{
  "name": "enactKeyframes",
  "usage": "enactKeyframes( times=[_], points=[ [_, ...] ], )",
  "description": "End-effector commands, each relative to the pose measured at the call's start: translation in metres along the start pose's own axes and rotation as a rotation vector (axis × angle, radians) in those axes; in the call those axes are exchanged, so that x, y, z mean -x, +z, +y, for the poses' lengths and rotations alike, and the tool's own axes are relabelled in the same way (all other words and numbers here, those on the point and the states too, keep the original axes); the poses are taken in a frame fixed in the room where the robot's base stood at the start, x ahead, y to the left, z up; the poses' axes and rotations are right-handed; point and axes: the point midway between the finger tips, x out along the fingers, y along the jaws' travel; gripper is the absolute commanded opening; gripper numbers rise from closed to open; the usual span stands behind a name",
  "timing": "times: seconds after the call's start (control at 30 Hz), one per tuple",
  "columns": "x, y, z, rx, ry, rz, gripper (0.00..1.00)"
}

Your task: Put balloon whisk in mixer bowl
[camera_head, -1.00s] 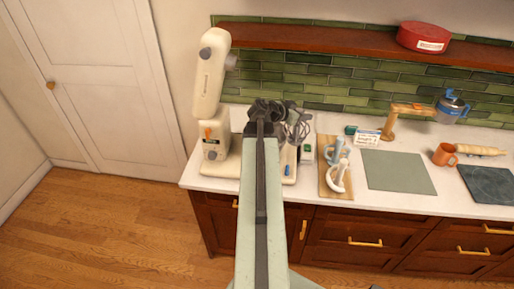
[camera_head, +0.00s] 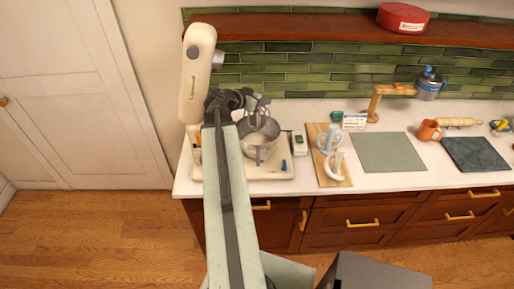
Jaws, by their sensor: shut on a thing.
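The cream stand mixer (camera_head: 195,85) stands at the counter's left end with its head raised. Its metal mixer bowl (camera_head: 259,152) sits on the pale base, open side up, with a handle at the front. My gripper (camera_head: 240,98) is at the bowl's back left rim, partly hidden by my own arm. It is shut on the balloon whisk (camera_head: 261,107), whose grey wires show small at the back rim of the bowl. I cannot tell whether the wires are inside the bowl or just above it.
Right of the mixer are a small white-and-green box (camera_head: 298,144) and a wooden board (camera_head: 323,171) with a pale blue and a white item. Further right are a green mat (camera_head: 388,152), an orange mug (camera_head: 429,130) and a dark slab (camera_head: 476,154). A wooden shelf (camera_head: 300,27) runs above.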

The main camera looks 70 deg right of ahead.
Motion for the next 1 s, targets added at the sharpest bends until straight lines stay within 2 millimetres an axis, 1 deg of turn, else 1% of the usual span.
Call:
enactKeyframes(
  times=[0.07, 0.13, 0.3, 0.37, 0.43, 0.57, 0.8, 1.0],
  points=[
    [-0.003, 0.004, 0.001, 0.000, 0.001, 0.000, 0.00],
    [-0.008, 0.014, 0.001, 0.000, 0.001, 0.000, 0.00],
    [-0.025, 0.049, 0.001, 0.000, 0.001, 0.000, 0.00],
    [-0.029, 0.058, 0.001, 0.000, 0.002, 0.000, 0.00],
    [-0.030, 0.060, 0.001, -0.001, 0.002, 0.001, 0.00],
    [-0.030, 0.059, 0.001, -0.001, 0.002, 0.000, 0.00],
    [-0.047, 0.093, 0.001, -0.001, 0.002, 0.000, 0.00],
    [-0.045, 0.089, 0.001, -0.001, 0.003, 0.000, 0.00]
  ],
)
